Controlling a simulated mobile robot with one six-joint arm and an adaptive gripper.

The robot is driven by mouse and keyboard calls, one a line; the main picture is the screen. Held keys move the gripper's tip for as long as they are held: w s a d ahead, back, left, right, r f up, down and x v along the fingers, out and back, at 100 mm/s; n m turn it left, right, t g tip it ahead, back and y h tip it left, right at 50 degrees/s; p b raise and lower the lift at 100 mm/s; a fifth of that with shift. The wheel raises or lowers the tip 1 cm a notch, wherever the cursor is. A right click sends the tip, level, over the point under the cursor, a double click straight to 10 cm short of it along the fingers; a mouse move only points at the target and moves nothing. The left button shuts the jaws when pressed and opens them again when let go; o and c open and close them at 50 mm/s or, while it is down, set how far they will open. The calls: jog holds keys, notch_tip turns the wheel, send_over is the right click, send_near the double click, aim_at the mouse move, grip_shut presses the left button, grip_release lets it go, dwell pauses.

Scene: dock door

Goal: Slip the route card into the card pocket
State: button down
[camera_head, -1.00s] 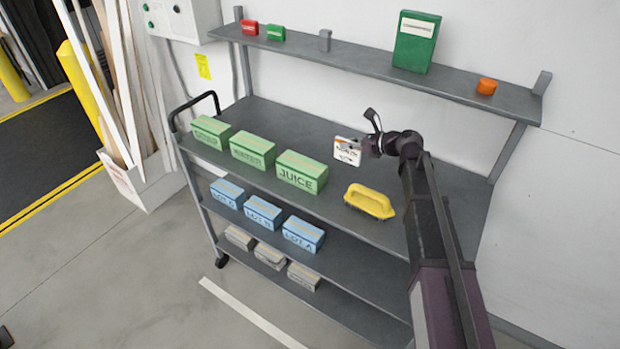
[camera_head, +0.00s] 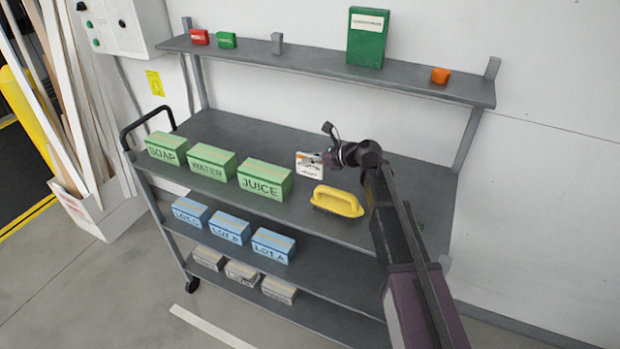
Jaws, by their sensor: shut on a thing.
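The route card (camera_head: 309,165) is a small white card with an orange mark and dark print, its text too small to read. My gripper (camera_head: 325,157) is shut on its right side and holds it up over the cart's top deck, between the JUICE box and the yellow brush. I cannot tell how high above the deck it is. I cannot pick out the card pocket for certain in this view.
The grey cart (camera_head: 285,218) carries green boxes, including JUICE (camera_head: 265,182), and a yellow brush (camera_head: 338,201). Blue boxes (camera_head: 273,246) sit below. My arm hides the cart's right side.

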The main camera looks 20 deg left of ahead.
aim_at(310, 176)
jog(key=shift+f+b, duration=0.35)
jog(key=shift+f, duration=0.35)
jog(key=shift+f+b, duration=1.85)
jog(key=shift+b, duration=0.05)
jog(key=shift+f, duration=0.2)
jog(key=c, duration=0.7)
grip_release()
jog(key=shift+o, duration=0.2)
jog(key=shift+r, duration=0.1)
jog(key=shift+r, duration=0.1)
